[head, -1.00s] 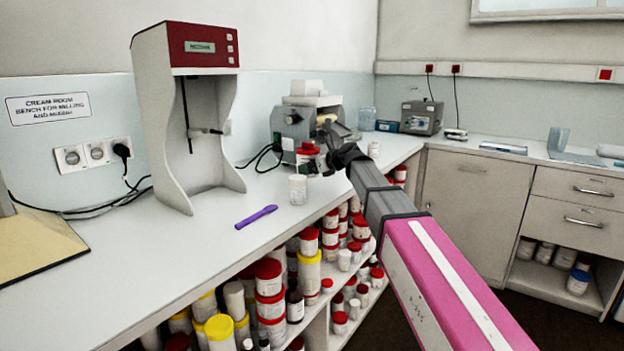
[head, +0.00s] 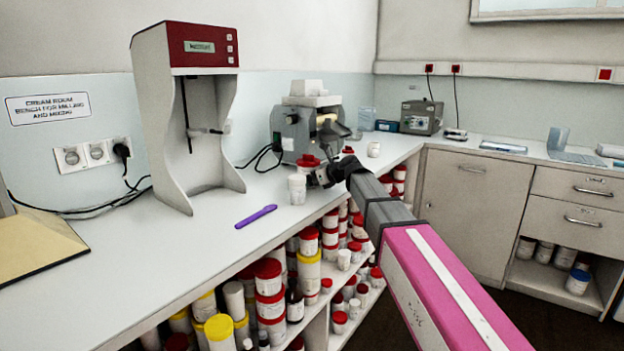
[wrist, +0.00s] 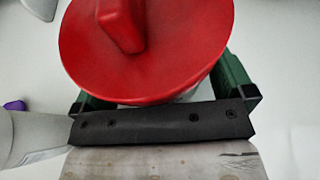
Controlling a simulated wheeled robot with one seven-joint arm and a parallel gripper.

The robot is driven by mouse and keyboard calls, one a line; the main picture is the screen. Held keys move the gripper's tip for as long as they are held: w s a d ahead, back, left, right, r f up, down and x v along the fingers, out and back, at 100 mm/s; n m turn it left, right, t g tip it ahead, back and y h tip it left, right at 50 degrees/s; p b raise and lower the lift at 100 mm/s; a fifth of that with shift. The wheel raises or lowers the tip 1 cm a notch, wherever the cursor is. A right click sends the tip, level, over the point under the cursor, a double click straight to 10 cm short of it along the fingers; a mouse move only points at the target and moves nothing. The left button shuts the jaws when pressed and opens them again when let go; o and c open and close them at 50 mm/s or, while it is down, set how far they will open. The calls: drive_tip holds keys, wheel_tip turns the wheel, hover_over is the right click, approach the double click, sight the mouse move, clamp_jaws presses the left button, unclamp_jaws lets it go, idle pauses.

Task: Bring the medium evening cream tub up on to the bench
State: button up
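A white tub with a red lid (head: 308,160) is at my gripper (head: 316,177), low over or on the bench top beside the mill; I cannot tell if its base touches. In the wrist view the red lid (wrist: 110,65) with its raised knob fills the upper middle. My gripper's green fingers (wrist: 165,98) lie on both sides of the tub below the lid, and it appears shut on it. The tub's label is hidden, so I cannot read its name. The bench (head: 130,250) is pale and mostly clear in front.
A white jar (head: 297,189) stands just left of the held tub, and very near my gripper in the wrist view (wrist: 30,135). The grey mill (head: 290,130) is behind. A purple spatula (head: 256,216) lies left. Crowded shelves of tubs (head: 270,290) are below the bench edge.

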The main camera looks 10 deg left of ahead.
drive_tip(key=shift+r, duration=0.15)
drive_tip(key=v, duration=1.2)
drive_tip(key=shift+w+r, duration=0.1)
